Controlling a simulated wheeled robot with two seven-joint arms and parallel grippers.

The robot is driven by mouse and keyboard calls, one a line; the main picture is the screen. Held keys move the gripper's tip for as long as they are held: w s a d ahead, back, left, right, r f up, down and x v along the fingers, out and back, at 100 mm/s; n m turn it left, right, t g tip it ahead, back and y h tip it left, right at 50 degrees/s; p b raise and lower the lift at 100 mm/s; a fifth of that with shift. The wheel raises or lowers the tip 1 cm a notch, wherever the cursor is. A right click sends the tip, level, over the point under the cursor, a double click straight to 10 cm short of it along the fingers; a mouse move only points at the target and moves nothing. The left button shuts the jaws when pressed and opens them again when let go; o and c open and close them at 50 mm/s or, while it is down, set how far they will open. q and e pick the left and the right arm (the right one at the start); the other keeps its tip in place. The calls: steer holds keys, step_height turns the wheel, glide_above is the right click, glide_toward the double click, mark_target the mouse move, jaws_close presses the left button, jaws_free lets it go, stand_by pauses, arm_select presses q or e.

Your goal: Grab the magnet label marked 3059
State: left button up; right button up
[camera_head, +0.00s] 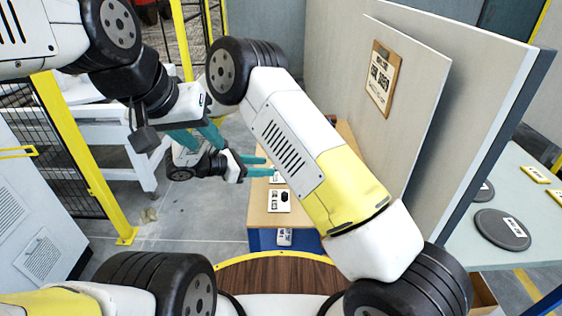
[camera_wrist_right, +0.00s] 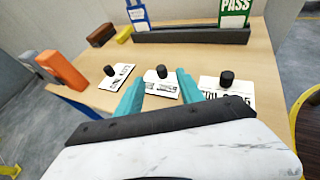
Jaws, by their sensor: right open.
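Three white magnet labels with black knobs lie in a row on a wooden tabletop in the right wrist view: left label (camera_wrist_right: 122,72), middle label (camera_wrist_right: 160,90), right label (camera_wrist_right: 240,98). Their print is too small or partly hidden, so I cannot tell which is 3059. My right gripper (camera_wrist_right: 160,77) is open, its teal fingers on either side of the middle label; I cannot tell whether they touch it. In the head view my right gripper (camera_head: 258,166) reaches over the table beside a label (camera_head: 274,204). My left gripper (camera_head: 210,146) appears open and empty, away from the table.
Behind the labels stands a dark holder (camera_wrist_right: 190,35) with a green PASS card (camera_wrist_right: 234,10). Orange and grey blocks (camera_wrist_right: 62,70) lie left. A tall grey panel (camera_head: 418,110) with a clipboard (camera_head: 382,78) stands right of the table. A yellow post (camera_head: 90,160) stands left.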

steer(key=x, duration=0.7)
steer(key=shift+s+f, duration=0.1)
steer(key=shift+f, duration=0.25)
jaws_close()
